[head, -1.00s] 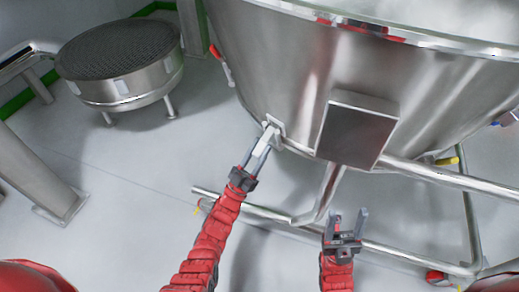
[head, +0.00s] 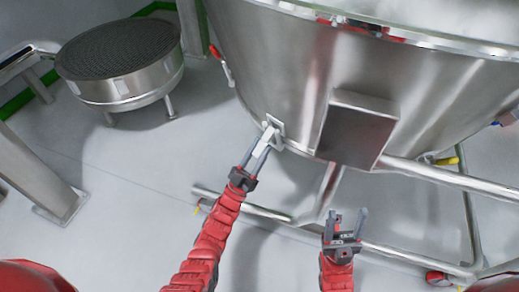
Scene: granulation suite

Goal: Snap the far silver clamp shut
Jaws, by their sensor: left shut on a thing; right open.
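A silver clamp (head: 273,131) sits low on the side of the big steel vessel (head: 285,75), left of a square steel box. My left gripper (head: 257,157) is shut on the clamp's pale lever, which points down and left from its bracket. The fingers partly hide the lever. My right gripper (head: 347,222) is open and empty, below the square box and apart from the vessel.
A red-handled latch (head: 217,54) is at the vessel's left. A round sieve (head: 120,62) stands at upper left.

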